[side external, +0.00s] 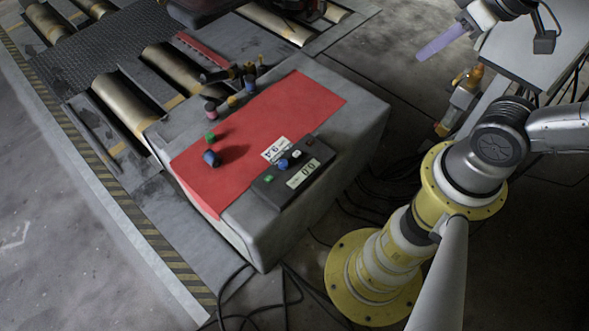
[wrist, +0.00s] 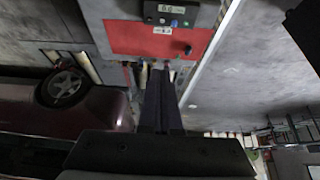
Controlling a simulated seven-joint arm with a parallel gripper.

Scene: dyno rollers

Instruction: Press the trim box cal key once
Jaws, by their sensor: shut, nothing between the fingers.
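The trim box also shows at the top of the wrist view (wrist: 207,16). My gripper (side external: 420,57), with purple fingers, is shut and empty, high and well to the right of the box. In the wrist view its fingers (wrist: 160,72) point toward the bench.
A white number card (side external: 277,149) lies beside the trim box. A blue knob (side external: 211,158), a green item (side external: 211,138) and several small bottles stand on the mat's left and far side. Cables lie on the floor. A dark red car (wrist: 60,125) fills the wrist view's left.

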